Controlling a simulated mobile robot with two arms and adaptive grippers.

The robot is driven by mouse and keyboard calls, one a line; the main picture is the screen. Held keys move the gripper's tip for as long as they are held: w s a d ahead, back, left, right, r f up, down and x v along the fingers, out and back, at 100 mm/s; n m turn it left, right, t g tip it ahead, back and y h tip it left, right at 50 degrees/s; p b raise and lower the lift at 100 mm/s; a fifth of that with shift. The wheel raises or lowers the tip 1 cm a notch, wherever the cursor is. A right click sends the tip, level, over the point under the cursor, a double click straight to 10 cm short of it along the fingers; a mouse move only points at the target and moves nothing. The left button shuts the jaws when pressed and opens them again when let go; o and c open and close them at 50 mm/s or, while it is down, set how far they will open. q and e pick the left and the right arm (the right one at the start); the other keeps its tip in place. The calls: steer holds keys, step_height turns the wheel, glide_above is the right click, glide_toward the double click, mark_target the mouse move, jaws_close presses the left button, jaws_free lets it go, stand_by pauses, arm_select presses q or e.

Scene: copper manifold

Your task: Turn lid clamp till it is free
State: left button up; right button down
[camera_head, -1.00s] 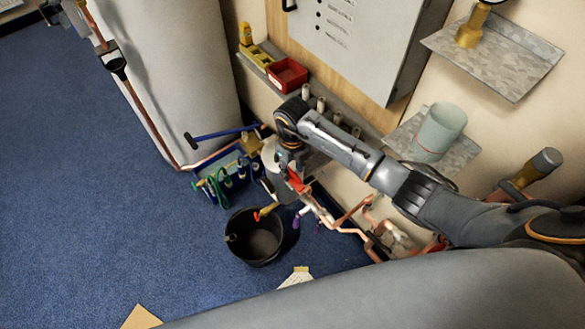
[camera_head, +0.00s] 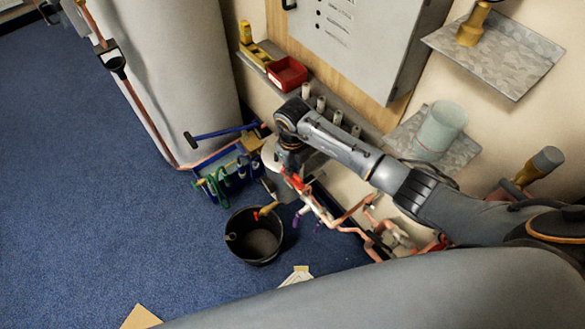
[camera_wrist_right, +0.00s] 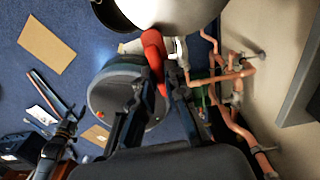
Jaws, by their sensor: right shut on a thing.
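A red handle (camera_wrist_right: 152,50), which I take to be the lid clamp, stands between the fingertips in the right wrist view. It also shows as a small red piece (camera_head: 295,183) under my wrist in the head view. My right gripper (camera_wrist_right: 160,78) is shut on it. In the head view that gripper (camera_head: 293,172) reaches down beside the copper pipes. A pale rounded body (camera_wrist_right: 172,10) lies just beyond the handle. The clamp's fastening is hidden by the fingers.
Copper pipes with valves (camera_head: 355,212) run close beside the gripper along the wall. A black bucket (camera_head: 253,238) stands on the blue floor nearby. A tool tote (camera_head: 222,178) stands behind it. A shelf above holds a red bin (camera_head: 287,74). Open floor lies at left.

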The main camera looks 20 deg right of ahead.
steer(key=n+b, duration=0.3)
steer(key=n, duration=0.1)
steer(key=shift+w+f, duration=0.1)
steer(key=shift+f, duration=0.05)
steer(key=shift+n+b, duration=1.6)
steer(key=shift+n, duration=0.7)
steer(key=shift+r, duration=0.2)
steer(key=c, duration=1.4)
jaws_free()
